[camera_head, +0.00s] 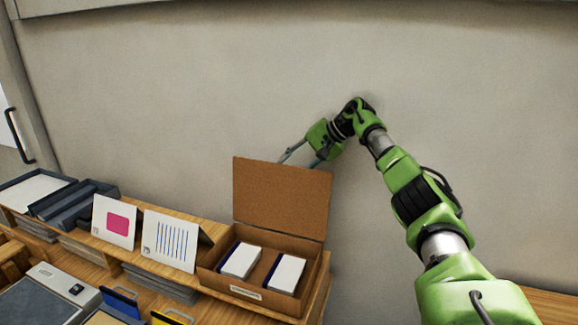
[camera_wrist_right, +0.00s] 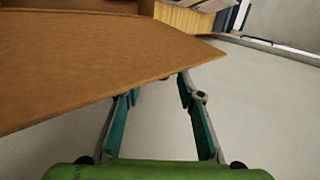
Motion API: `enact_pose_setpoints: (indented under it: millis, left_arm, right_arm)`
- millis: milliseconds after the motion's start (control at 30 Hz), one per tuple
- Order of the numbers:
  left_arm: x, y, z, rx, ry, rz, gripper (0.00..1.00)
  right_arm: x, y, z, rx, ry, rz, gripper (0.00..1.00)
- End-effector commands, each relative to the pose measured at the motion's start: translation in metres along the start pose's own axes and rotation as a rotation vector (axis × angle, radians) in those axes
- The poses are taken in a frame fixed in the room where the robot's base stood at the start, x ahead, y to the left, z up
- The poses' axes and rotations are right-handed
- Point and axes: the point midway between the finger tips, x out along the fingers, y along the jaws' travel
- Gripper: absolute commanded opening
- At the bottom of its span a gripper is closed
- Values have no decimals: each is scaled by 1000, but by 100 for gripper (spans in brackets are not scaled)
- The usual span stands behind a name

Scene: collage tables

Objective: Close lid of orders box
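The orders box (camera_head: 254,292) is a brown cardboard box with a white label on its front, standing at the right end of the wooden shelf. Its lid (camera_head: 280,195) is open and stands upright at the back. Two stacks of white cards (camera_head: 240,260) lie inside. My right gripper (camera_head: 298,160) is at the lid's top edge, on the far side, with its fingers spread. In the right wrist view, the lid (camera_wrist_right: 90,62) covers part of the fingers (camera_wrist_right: 158,88), and nothing is held between them. I cannot tell whether they touch the lid. My left gripper is out of view.
Two display cards (camera_head: 170,241) stand left of the box. Dark trays (camera_head: 75,203) sit farther left, and stacked sheets lie under the shelf. A grey wall (camera_head: 450,90) rises behind. The space above the box is clear.

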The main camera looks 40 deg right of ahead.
Motion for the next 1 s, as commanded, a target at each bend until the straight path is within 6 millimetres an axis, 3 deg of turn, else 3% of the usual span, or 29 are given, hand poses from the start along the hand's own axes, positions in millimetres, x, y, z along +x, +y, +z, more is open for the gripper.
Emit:
enact_pose_setpoints:
  millis: [333, 367, 500, 1000]
  left_arm:
    - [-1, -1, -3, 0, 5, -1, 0]
    - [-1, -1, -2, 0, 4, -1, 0]
    - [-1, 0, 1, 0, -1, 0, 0]
    - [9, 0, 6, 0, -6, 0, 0]
  right_arm:
    - [5, 0, 0, -1, 1, 0, 35]
    - [5, 0, 0, -1, 1, 0, 32]
    - [5, 0, 0, 0, 1, 0, 0]
    - [6, 2, 5, -32, 29, 7, 0]
